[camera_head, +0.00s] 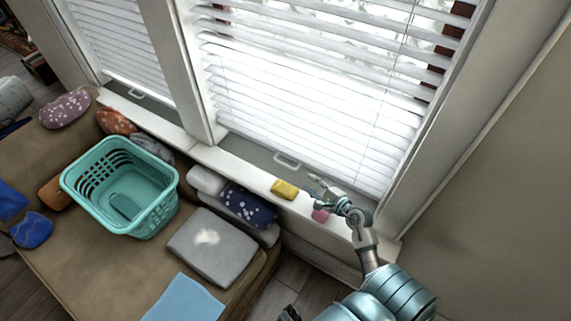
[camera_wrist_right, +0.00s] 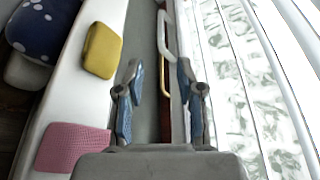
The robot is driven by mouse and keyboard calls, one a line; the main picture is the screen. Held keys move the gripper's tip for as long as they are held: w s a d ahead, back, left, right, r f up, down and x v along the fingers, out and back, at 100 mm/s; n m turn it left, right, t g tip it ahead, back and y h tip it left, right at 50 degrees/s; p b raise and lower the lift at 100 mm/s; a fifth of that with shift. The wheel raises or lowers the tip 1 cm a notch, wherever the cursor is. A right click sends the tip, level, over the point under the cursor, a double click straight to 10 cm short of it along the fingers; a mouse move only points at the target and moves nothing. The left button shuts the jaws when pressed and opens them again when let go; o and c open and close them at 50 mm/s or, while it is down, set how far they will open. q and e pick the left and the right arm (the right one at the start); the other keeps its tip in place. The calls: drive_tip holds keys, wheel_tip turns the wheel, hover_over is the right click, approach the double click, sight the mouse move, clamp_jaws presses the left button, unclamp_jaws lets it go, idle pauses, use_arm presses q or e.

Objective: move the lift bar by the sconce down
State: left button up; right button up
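A white lift bar (camera_head: 288,160) sits at the bottom of the right window's blind, just above the sill. It also shows in the right wrist view (camera_wrist_right: 162,32), with a tan lower part. Another lift bar (camera_head: 137,95) is on the left window's blind. I see no sconce, so I cannot tell which bar is beside it. My right gripper (camera_head: 326,190) is at the right window's sill, right of the nearer bar. In the right wrist view my right gripper (camera_wrist_right: 161,85) has its fingers apart, the bar ahead of them and nothing clearly held. My left gripper is not visible.
A yellow sponge (camera_head: 285,189) and a pink cloth or sponge (camera_head: 320,215) lie on the white sill near my right gripper. The window frame (camera_head: 440,110) stands to the right.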

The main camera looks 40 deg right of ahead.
sight(284, 164)
drive_tip(key=x, duration=1.4)
drive_tip(key=shift+w+a+b, duration=0.1)
drive_tip(key=shift+w+b, duration=0.05)
drive_tip(key=shift+b, duration=0.15)
drive_tip(key=shift+w+f, duration=0.1)
drive_tip(key=shift+w, duration=0.35)
clamp_jaws()
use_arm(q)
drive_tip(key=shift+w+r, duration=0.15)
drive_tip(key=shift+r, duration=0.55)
use_arm(e)
drive_tip(key=shift+a, duration=0.1)
